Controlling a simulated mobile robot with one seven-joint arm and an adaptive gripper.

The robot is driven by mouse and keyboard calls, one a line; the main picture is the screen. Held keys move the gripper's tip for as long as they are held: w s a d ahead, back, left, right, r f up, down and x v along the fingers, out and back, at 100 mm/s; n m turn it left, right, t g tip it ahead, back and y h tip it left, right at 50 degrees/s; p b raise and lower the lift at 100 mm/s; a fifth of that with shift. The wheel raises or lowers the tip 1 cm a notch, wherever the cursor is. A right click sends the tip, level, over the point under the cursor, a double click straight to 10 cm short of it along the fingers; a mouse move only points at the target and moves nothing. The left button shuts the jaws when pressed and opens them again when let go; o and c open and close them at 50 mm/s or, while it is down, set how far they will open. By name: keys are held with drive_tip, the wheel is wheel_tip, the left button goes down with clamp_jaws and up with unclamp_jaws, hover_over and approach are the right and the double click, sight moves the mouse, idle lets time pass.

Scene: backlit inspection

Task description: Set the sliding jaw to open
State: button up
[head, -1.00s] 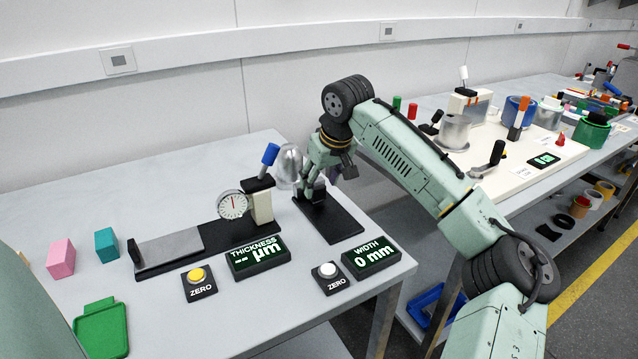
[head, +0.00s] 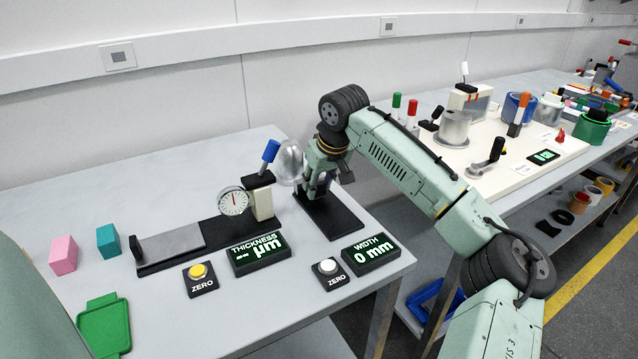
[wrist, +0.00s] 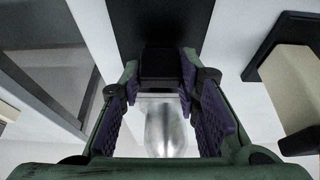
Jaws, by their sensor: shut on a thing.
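The width gauge has a black base plate (head: 338,216) on the bench, and its display (head: 370,254) reads 0 mm. My gripper (head: 325,186) is down at the back end of this plate and hides much of the jaw area in the head view. In the wrist view my gripper (wrist: 160,90) has its purple-padded fingers on both sides of a dark block (wrist: 160,66), which looks like the sliding jaw. The fingers are shut on it.
Left of my gripper stand a thickness gauge with a dial (head: 233,202) and a blue-tipped lever (head: 270,151). In front are a white button (head: 328,266) and a yellow button (head: 198,271). Pink (head: 63,255) and teal (head: 108,241) blocks and a green tray (head: 103,325) are further left.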

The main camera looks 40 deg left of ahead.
clamp_jaws()
drive_tip(key=s+d, duration=0.1)
drive_tip(key=d, duration=0.2)
drive_tip(key=s+d, duration=0.1)
drive_tip(key=d, duration=0.2)
drive_tip(key=s+d+b, duration=0.1)
drive_tip(key=d, duration=0.2)
drive_tip(key=shift+s+f, duration=0.1)
drive_tip(key=shift+s, duration=0.3)
drive_tip(key=shift+d, duration=0.1)
drive_tip(key=o, duration=0.7)
unclamp_jaws()
drive_tip(key=shift+o, duration=0.2)
